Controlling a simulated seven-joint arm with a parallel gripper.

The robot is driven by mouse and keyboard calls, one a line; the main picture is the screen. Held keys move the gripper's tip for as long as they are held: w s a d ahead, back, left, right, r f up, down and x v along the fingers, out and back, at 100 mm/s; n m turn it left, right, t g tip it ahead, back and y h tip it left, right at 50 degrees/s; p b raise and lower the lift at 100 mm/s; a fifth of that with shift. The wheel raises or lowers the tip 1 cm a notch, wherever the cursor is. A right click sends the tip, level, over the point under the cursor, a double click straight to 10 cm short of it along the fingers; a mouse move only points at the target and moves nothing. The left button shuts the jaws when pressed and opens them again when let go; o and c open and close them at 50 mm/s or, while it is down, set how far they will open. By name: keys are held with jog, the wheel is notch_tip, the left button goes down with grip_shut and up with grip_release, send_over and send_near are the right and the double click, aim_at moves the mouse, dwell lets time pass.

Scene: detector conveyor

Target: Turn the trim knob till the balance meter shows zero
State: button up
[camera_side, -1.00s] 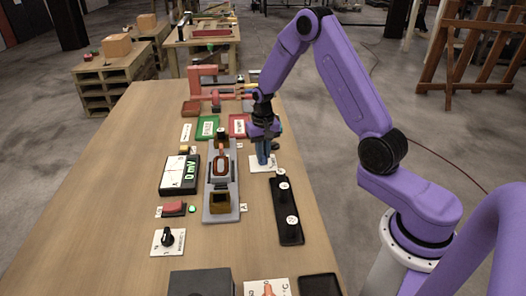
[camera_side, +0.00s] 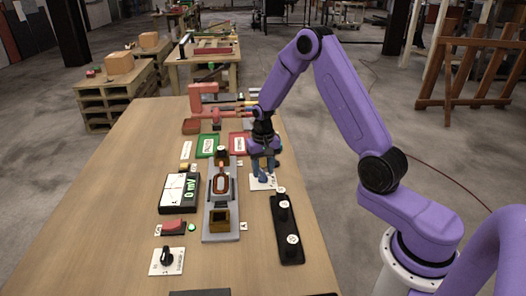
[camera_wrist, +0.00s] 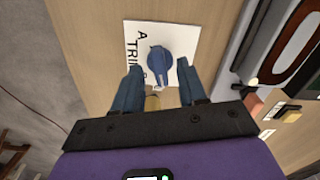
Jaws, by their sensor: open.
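The trim knob (camera_wrist: 160,62) is a blue round knob with a raised grip, on a white plate (camera_wrist: 182,36) lettered "A TRIM"; the rest of the lettering is partly hidden. In the side view the plate (camera_side: 258,186) lies right of the slotted grey fixture. My gripper (camera_wrist: 158,72) is open, its two blue fingers on either side of the knob's near part, with a gap visible. In the side view my gripper (camera_side: 262,174) is low over the plate and hides the knob.
A grey conveyor fixture (camera_side: 221,222) stands between meter and plate. A black strip with round knobs (camera_side: 287,229) lies in front of my gripper. A red switch (camera_side: 173,227) and a black selector knob (camera_side: 167,257) are at front left. Green (camera_side: 208,145) and red (camera_side: 239,143) trays lie behind.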

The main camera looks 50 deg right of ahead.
aim_at(262, 174)
notch_tip(262, 174, up, 17)
dwell(0.4)
jog(key=shift+a, duration=0.1)
jog(key=s+a+n, duration=0.9)
jog(key=s+a, duration=0.4)
jog(key=a, duration=0.1)
jog(key=s+f+n, duration=0.1)
jog(key=s+n, duration=0.8)
jog(key=s, duration=1.1)
jog(key=shift+a+f+n, duration=0.15)
jog(key=shift+f+n, duration=0.15)
jog(key=shift+f, duration=0.05)
